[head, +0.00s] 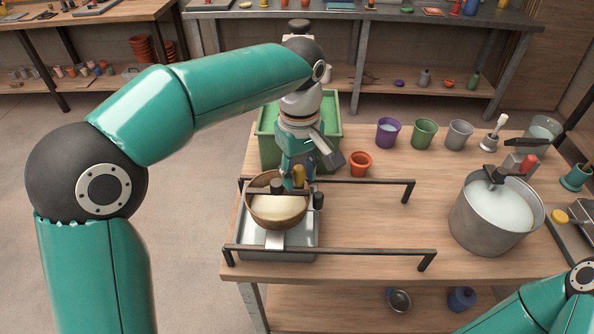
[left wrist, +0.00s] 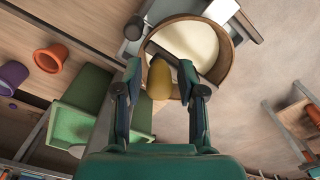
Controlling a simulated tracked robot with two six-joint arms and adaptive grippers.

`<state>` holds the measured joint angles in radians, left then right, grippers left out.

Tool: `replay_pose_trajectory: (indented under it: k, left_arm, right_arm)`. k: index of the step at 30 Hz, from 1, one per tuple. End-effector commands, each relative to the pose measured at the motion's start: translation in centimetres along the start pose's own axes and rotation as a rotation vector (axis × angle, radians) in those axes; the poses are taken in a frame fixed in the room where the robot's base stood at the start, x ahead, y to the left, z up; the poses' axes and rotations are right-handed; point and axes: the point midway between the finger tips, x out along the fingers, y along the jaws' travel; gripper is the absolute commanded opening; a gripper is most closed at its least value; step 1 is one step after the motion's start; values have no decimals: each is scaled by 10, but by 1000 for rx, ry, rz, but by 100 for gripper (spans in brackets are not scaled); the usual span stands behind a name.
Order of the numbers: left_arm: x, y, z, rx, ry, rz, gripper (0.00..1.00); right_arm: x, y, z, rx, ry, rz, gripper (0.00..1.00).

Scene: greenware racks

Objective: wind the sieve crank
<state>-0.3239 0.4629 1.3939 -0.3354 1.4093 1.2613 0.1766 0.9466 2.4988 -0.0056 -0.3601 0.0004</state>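The sieve (head: 262,218) is a round wooden-rimmed bowl with pale material inside, set over a metal tray on the table; it also shows in the left wrist view (left wrist: 232,68). A dark crank bar crosses its top and carries a yellow crank handle (head: 299,174), which stands up from the bar. My left gripper (head: 298,192) points down over the sieve. In the left wrist view its fingers (left wrist: 160,78) are open, one each side of the yellow handle (left wrist: 159,80), with gaps visible on both sides.
Dark rails (head: 350,251) run on both sides of the sieve. A green tub (head: 330,130) stands behind it, with an orange pot (head: 361,164) beside it. A metal bucket (head: 480,228) of pale liquid stands at right. Tabletop between the rails, right of the sieve, is clear.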

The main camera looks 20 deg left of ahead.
Motion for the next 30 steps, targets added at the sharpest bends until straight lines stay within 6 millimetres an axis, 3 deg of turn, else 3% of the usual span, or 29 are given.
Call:
replay_pose_trajectory:
  k: [1,6,20,30]
  left_arm:
    - [0,0,0,0,0,0,26]
    - [0,0,0,0,0,0,0]
    - [-1,-2,3,66,0,-2,0]
    - [-1,-10,10,302,0,-1,0]
  right_arm:
    - [0,0,0,0,0,0,40]
    - [0,0,0,0,0,0,40]
    - [-2,-1,0,0,0,0,40]
    - [-7,-2,0,0,0,0,40]
